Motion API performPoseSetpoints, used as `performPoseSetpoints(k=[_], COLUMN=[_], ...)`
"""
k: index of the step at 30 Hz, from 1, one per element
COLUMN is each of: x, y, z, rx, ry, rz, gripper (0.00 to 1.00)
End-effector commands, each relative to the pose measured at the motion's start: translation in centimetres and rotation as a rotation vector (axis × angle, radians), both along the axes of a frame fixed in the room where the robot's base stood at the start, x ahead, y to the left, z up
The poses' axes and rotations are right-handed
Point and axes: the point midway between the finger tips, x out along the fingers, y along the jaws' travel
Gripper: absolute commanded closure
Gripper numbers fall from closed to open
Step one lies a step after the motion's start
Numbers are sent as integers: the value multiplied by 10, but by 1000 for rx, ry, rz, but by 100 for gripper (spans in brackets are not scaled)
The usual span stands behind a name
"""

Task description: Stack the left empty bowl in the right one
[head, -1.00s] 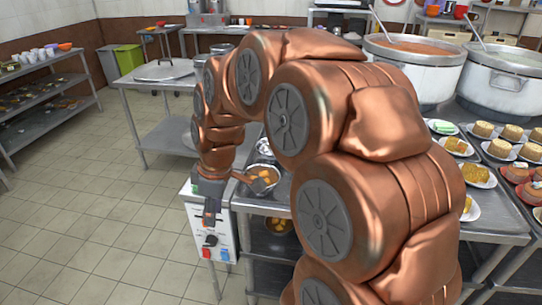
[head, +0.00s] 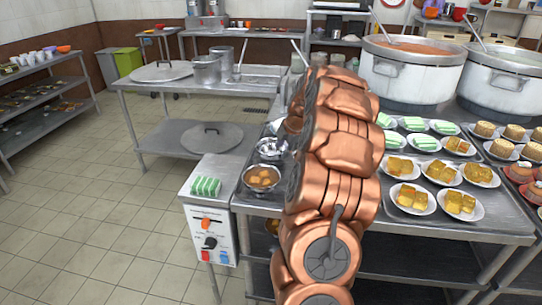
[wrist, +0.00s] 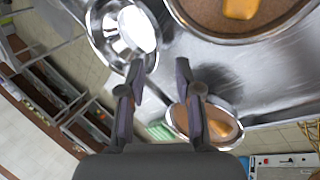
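One shiny metal bowl (head: 270,148) without visible food stands on the steel table, left of my arm. It also shows at the top left of the wrist view (wrist: 96,32), with a bright inner oval; I cannot tell whether that is a reflection or a second bowl. A second separate empty bowl is not clearly visible; my arm hides part of the table. My gripper (wrist: 156,78) is open, with nothing between its fingers, below the empty bowl in the wrist picture. In the head view my arm hides it.
A metal bowl with orange pieces (head: 262,178) stands in front of the empty bowl. A green-striped item (head: 206,186) lies on the control box. Plates of cake (head: 411,198) and large stockpots (head: 412,72) are at the right. A steel side table (head: 150,84) is behind.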

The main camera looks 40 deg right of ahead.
Motion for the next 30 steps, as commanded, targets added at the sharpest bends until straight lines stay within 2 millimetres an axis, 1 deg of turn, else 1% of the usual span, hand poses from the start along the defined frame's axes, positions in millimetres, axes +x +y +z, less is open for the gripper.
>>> performPoseSetpoints(k=[2,14,24,30], x=[1,15,34,37], y=[-3,-7,-12,-12], z=[-4,-29,-60,-68], rx=[-4,-3,-3,-3], ry=[1,2,0,1], rz=[3,2,4,3], gripper=[66,66,66,66])
